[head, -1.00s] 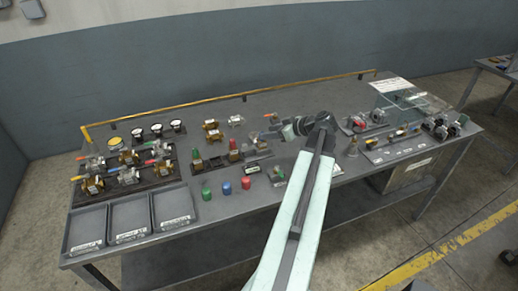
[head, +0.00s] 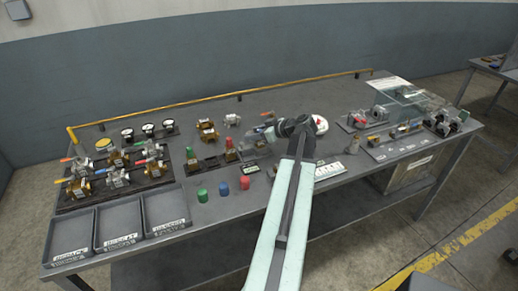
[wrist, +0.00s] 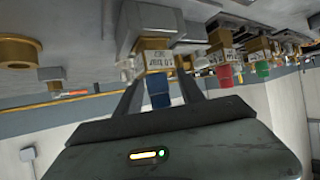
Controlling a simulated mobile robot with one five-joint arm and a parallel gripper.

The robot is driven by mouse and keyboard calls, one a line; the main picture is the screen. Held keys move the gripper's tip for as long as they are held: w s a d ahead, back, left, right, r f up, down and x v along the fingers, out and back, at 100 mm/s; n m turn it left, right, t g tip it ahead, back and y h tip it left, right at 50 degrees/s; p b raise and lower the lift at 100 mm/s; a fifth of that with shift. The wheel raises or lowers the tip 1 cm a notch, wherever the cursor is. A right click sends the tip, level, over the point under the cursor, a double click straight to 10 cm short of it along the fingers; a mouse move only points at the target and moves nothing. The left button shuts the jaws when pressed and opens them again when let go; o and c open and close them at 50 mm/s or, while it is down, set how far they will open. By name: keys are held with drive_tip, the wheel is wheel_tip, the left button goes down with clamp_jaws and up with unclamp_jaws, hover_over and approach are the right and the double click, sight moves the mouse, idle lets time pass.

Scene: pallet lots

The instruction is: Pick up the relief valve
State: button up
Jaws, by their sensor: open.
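In the wrist view, which shows the bench upside down, a relief valve with a grey body, a tagged brass section (wrist: 156,60) and a blue cap is straight ahead. My gripper (wrist: 159,88) is open, with one finger on each side of the blue cap; I cannot tell whether they touch it. In the head view my gripper (head: 264,137) is low over the middle of the bench, and the arm hides most of this valve. Two similar valves, green-capped (head: 192,158) and red-capped (head: 230,151), stand on a dark rack to its left.
Loose green (head: 202,195), blue (head: 223,188) and red (head: 245,182) pieces stand near the front edge. Three grey trays (head: 120,223) are at the front left, below racked valves with coloured levers (head: 112,177). A clear guard (head: 405,95) and more fittings are at the right.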

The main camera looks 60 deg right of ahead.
drive_tip(key=shift+w, duration=0.15)
clamp_jaws()
idle(1.3)
